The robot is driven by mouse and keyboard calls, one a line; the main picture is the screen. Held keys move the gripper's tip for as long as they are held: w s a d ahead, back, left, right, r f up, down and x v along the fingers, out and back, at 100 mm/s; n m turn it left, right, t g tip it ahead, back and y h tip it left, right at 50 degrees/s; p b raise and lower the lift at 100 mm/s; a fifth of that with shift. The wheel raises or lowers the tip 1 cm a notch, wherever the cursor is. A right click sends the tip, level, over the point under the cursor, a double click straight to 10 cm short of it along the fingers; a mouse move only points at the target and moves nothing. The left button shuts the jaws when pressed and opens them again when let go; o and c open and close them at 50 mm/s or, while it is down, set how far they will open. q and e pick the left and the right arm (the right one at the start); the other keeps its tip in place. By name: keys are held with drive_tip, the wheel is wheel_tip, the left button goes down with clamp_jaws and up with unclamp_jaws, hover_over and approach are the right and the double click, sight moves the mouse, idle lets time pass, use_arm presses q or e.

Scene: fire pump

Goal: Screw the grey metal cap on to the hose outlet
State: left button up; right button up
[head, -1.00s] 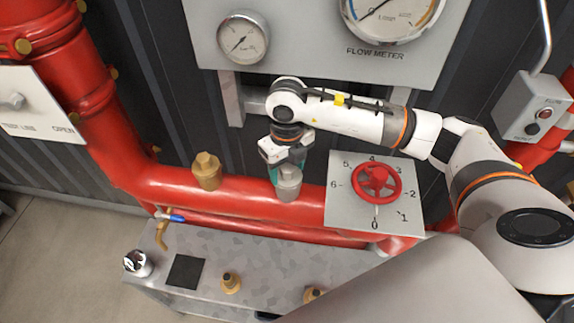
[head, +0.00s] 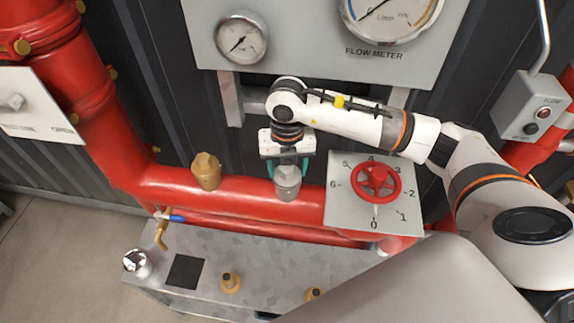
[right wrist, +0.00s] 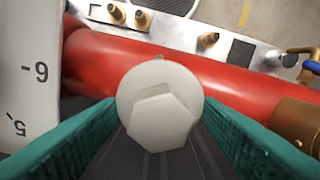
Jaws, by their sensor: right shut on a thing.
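The grey metal cap (head: 287,184) sits upright at the top of the horizontal red pipe (head: 240,193), left of the red handwheel. In the right wrist view the cap (right wrist: 160,104) shows its round rim and hexagonal top between my teal fingers. My right gripper (head: 288,168) points down from above and is shut on the cap. The hose outlet under the cap is hidden, so I cannot tell how far the cap is on its thread. My left gripper is not in view.
A brass cap (head: 206,171) stands on the pipe to the left. The red handwheel (head: 376,182) on its numbered plate is close on the right. Gauges hang above on a grey panel (head: 300,50). A grey bench (head: 200,270) below holds brass fittings and a silver part.

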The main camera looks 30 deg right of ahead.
drive_tip(key=m, duration=0.4)
drive_tip(key=shift+r+p, duration=0.1)
drive_tip(key=shift+p, duration=0.25)
drive_tip(key=shift+m, duration=1.8)
drive_tip(key=o, duration=1.5)
drive_tip(key=shift+r+p, duration=2.9)
drive_tip(key=shift+r, duration=1.05)
drive_tip(key=shift+s+f, duration=0.1)
